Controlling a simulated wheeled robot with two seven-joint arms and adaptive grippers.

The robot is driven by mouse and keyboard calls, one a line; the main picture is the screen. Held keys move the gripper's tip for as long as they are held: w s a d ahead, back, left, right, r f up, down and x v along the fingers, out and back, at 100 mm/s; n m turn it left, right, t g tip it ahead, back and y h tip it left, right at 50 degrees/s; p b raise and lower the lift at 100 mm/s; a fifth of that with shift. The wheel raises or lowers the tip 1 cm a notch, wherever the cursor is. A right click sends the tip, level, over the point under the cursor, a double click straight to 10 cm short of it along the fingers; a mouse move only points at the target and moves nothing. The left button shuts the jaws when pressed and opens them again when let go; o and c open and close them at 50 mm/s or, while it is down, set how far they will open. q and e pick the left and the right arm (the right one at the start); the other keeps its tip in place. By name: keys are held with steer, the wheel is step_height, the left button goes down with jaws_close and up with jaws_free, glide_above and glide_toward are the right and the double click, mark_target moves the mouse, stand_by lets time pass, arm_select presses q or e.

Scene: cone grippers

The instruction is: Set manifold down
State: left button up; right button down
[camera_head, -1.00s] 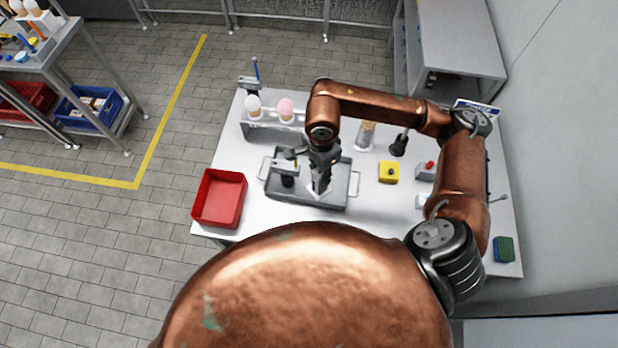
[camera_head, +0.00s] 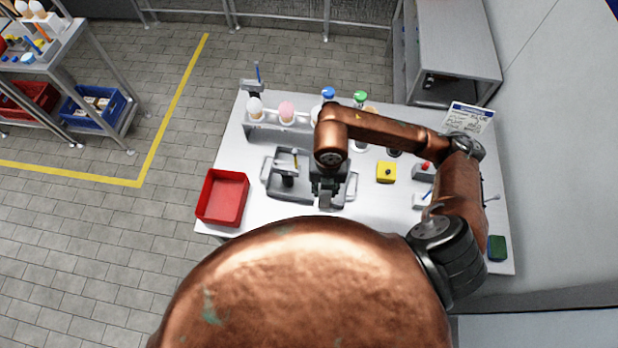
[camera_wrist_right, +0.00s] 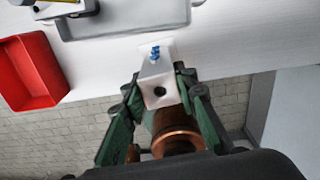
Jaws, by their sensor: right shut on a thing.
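The manifold (camera_wrist_right: 157,72) is a pale block with a dark round hole and blue fittings on its far side. My right gripper (camera_wrist_right: 160,88) is shut on it, with green fingers on both sides. In the head view, the right gripper (camera_head: 327,190) is over the right front part of the grey tray (camera_head: 270,190), near its front edge. The grey block in it (camera_head: 326,201) is small and partly covered by the gripper. In the wrist view, the manifold appears just outside the tray's rim (camera_wrist_right: 130,30), over the white table; contact with it is unclear. My left gripper is not in view.
A red bin (camera_head: 221,197) stands left of the tray. A tool with a black base (camera_head: 288,181) stands in the tray. A rack with pale and pink bulbs (camera_head: 287,116) is behind. A yellow box (camera_head: 386,172) is to the right. The table's front edge is close.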

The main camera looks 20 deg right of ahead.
steer(key=shift+s+m, duration=0.1)
steer(key=shift+m, duration=0.7)
steer(key=w+d+f+p, duration=0.4)
steer(key=w+d+f, duration=0.3)
steer(key=w+f, duration=0.4)
steer(key=shift+w+d+f, duration=0.25)
steer(key=shift+d+f, duration=0.15)
steer(key=shift+f, duration=0.55)
steer(key=shift+f, duration=0.2)
steer(key=c, duration=1.5)
jaws_free()
steer(key=shift+c, duration=0.2)
